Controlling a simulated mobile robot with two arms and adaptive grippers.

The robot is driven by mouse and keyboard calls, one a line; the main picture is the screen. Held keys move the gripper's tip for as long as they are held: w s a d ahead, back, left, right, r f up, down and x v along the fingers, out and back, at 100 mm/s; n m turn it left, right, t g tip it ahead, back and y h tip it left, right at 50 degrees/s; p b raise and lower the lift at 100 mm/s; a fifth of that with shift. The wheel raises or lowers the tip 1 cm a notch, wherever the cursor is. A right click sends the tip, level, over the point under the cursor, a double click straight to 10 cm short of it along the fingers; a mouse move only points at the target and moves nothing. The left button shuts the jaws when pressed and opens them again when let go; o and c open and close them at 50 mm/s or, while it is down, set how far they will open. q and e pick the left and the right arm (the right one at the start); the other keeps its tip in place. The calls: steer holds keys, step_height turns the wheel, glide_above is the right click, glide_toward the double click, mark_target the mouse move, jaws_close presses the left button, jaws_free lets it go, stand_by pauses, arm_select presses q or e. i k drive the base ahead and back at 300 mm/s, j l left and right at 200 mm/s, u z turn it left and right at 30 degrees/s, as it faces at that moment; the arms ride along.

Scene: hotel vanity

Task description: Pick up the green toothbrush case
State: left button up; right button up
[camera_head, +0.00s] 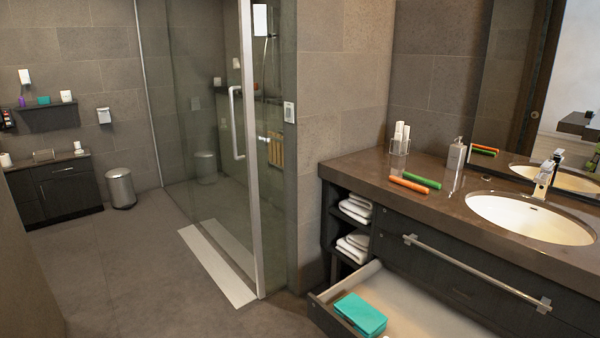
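A green toothbrush case (420,181) lies on the brown vanity counter (350,168). It is a slim stick shape, slightly slanted. An orange case (409,185) of like shape lies just in front and to the left of it, very close; whether they touch I cannot tell. Both are also reflected in the mirror (520,110). Neither of my grippers is in view.
A soap dispenser (455,157) stands behind the cases, right of a clear holder with white tubes (400,139). The sink (530,218) and faucet (545,175) are to the right. An open drawer (425,305) below holds a teal box (360,315) and juts out.

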mark_target(429, 182)
steer(key=i+l+z, duration=0.2)
steer(key=z, duration=0.15)
steer(key=i+l+z, duration=0.1)
steer(key=i+z, duration=0.3)
